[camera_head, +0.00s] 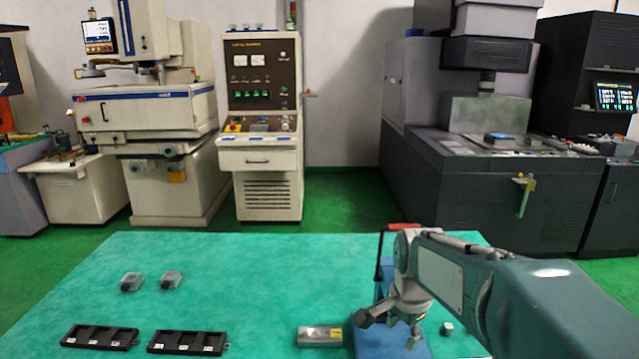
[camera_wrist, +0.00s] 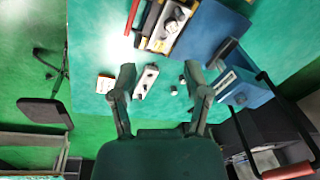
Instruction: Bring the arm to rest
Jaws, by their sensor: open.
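My arm reaches in from the right in the head view, bent down over the green table (camera_head: 240,262). My gripper (camera_head: 390,325) hangs above the table's front right part, before a blue object. In the wrist view my gripper (camera_wrist: 160,76) has its two fingers spread wide, with nothing held between them. A small silvery block (camera_wrist: 147,80) and small cylinders (camera_wrist: 182,79) show beyond the fingers, apart from them. How high the fingertips are above the table is hard to tell.
A metal block (camera_head: 320,336) lies left of my gripper, a small cylinder (camera_head: 447,328) right. A blue holder (camera_head: 380,348) stands close by. The table's middle is clear.

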